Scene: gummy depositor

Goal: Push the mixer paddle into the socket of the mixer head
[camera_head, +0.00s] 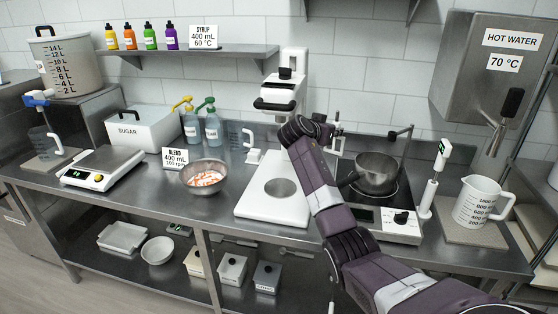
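The mixer stands at the back middle of the counter, with its white mixer head (280,92) raised above a white base plate (262,208) that has a round recess. I cannot make out the socket under the head. My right arm comes in from the lower right and reaches up to the area just in front and to the right of the mixer head. My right gripper (318,126) is at its end, seen from behind; its fingers are mostly hidden by the wrist. I cannot make out the mixer paddle or whether the gripper holds it. My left gripper is not in view.
A steel bowl (203,176) with orange and white pieces stands left of the base plate. A pot (376,172) sits on a hot plate (397,226) to the right of my arm. A measuring jug (478,202) stands farther right. A shelf (225,50) with bottles hangs above.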

